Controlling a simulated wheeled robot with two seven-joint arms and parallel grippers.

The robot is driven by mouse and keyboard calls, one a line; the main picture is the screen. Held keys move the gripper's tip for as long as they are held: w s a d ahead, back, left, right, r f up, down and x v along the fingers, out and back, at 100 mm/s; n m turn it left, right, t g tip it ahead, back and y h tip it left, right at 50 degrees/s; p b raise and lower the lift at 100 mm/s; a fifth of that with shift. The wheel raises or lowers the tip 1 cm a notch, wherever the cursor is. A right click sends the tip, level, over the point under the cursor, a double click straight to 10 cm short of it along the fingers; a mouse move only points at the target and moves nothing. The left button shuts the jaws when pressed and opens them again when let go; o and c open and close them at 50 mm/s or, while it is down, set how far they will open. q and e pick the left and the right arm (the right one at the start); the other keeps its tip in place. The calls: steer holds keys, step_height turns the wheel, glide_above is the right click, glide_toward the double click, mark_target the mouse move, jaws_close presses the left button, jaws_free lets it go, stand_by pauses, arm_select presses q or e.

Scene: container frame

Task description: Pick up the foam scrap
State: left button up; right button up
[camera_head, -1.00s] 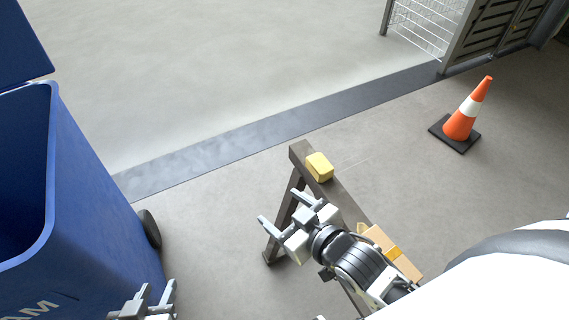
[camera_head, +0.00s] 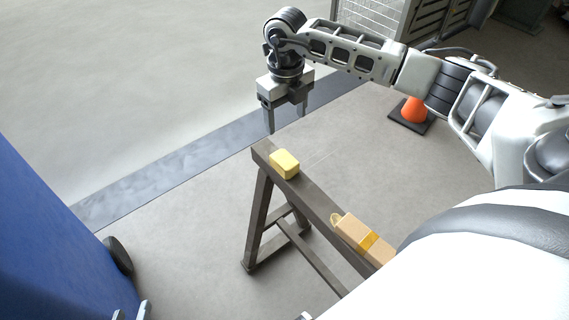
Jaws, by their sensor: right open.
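The foam scrap appears to be the small pale yellow block (camera_head: 284,164). It lies on the top beam of a dark sawhorse (camera_head: 313,196), near the beam's far end. My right gripper (camera_head: 286,124) points down with its two fingers apart and nothing between them. In the picture it is just above the yellow block, apart from it; the exact height and depth gap is hard to judge. Only the fingertips of my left gripper (camera_head: 131,311) show at the bottom edge, spaced apart with nothing seen between them.
A cardboard box (camera_head: 350,232) with yellow tape lies on the same beam, closer to me. A blue bin (camera_head: 50,240) stands at the left. An orange cone (camera_head: 414,110) stands behind my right arm, partly hidden.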

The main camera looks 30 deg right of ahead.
mark_target(285, 159)
steer(key=f, duration=1.5)
steer(key=shift+a, duration=0.25)
steer(key=c, duration=1)
